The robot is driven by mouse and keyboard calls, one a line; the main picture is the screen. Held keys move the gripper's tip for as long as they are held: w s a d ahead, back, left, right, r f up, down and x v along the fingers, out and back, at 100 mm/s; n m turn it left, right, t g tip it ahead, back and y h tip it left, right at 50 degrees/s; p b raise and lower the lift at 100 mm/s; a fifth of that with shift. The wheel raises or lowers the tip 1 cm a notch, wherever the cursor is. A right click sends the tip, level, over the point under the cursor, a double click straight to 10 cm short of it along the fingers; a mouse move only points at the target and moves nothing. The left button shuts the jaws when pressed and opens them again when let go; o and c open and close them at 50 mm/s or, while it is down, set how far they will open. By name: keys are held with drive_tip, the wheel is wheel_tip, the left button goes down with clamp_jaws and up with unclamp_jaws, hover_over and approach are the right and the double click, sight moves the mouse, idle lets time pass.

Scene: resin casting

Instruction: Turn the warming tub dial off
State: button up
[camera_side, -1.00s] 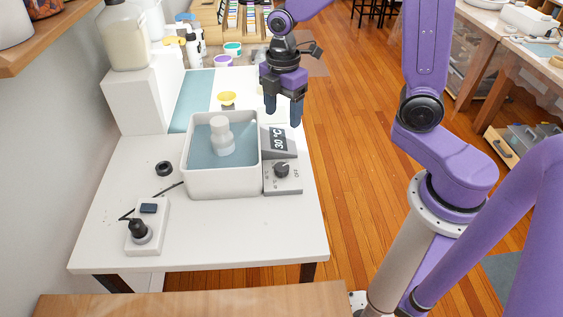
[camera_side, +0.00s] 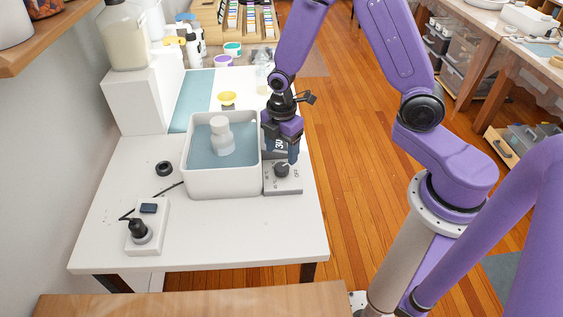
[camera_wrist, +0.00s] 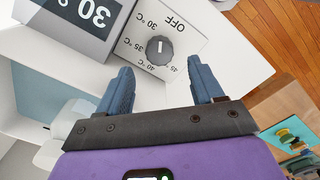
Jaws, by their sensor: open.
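The warming tub (camera_side: 187,180) is a white basin of water with a pale bottle (camera_side: 221,138) standing in it. The dial (camera_side: 282,170) is a dark round knob on the grey control panel at the tub's right side. In the wrist view the dial (camera_wrist: 159,49) has a white mark, ringed by OFF and temperature labels; I cannot tell exactly which label the mark indicates. My gripper (camera_side: 281,156) is open and empty, pointing down just above the dial. In the wrist view its blue fingers (camera_wrist: 160,72) are spread, with the dial between and beyond their tips.
The temperature display (camera_wrist: 88,14) reads 30 beside the dial and is partly hidden by my gripper in the side view. The table front is clear.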

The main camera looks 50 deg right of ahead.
sight(281, 166)
drive_tip(key=shift+f, duration=2.65)
drive_tip(key=c, duration=1.1)
drive_tip(key=shift+o, duration=0.2)
drive_tip(key=shift+m, duration=2.9)
drive_tip(key=o, duration=1.1)
drive_tip(key=shift+c, duration=0.2)
drive_tip(key=shift+r, duration=0.1)
